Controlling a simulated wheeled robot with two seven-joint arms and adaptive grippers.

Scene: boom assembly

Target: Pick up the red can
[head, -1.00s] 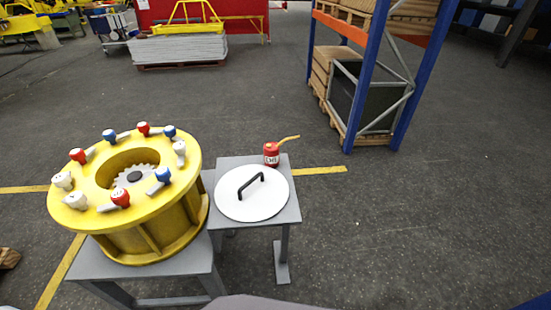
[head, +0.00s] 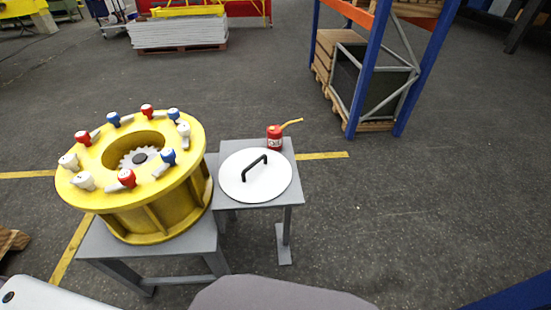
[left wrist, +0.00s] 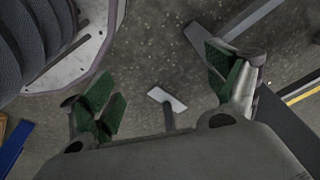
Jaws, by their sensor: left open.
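The red can (head: 275,138) with a yellow spout stands upright at the back right of a small grey table (head: 284,191) in the head view. A white round lid (head: 236,188) with a black handle (head: 254,166) lies just in front of it. My left gripper (left wrist: 168,92) shows in the left wrist view, its green-padded fingers spread wide with nothing between them. It is over the floor, and the can does not show in that view. My left gripper does not show in the head view. My right gripper is in neither view.
A yellow drum (head: 150,214) with red, white and blue knobs stands on a grey stand (head: 185,243) left of the small table. A blue and orange shelf rack (head: 371,70) stands behind at the right. The floor (head: 420,200) right of the table is clear.

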